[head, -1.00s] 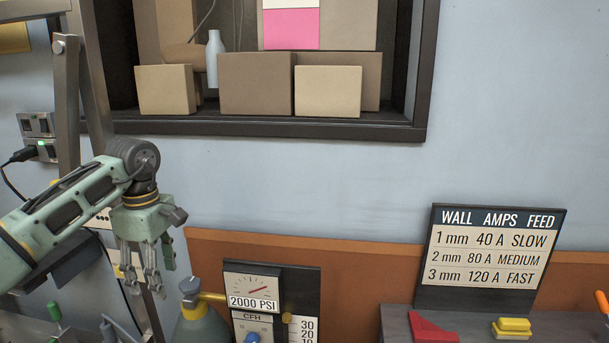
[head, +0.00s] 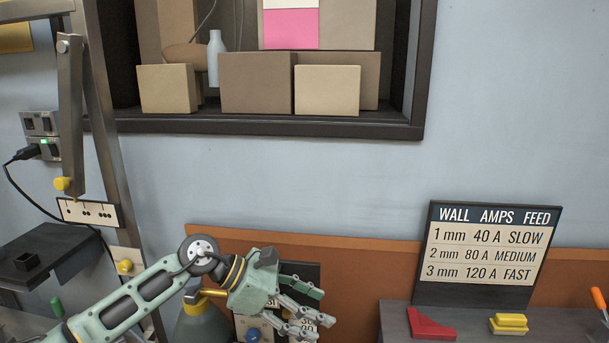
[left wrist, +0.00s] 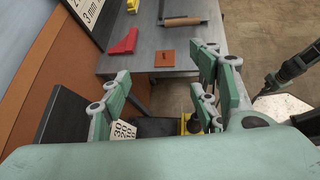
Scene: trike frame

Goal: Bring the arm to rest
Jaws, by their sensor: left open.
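My left arm comes in from the lower left in the head view. My left gripper (head: 312,312) is green and grey, open and empty, in front of the gauge panel, which it mostly hides. In the left wrist view its fingers (left wrist: 165,95) are spread apart with nothing between them. Beyond them the grey bench top and a small orange plate marked 1 (left wrist: 167,58) show. My right gripper cannot be made out; a dark arm part shows at the right edge of the left wrist view.
A wall chart (head: 489,255) stands on the bench (head: 465,328), near a red angled block (head: 430,325) and a yellow block (head: 509,324). A gas cylinder (head: 200,325) stands behind my left arm. A shelf with boxes (head: 257,83) hangs above. The wall between is clear.

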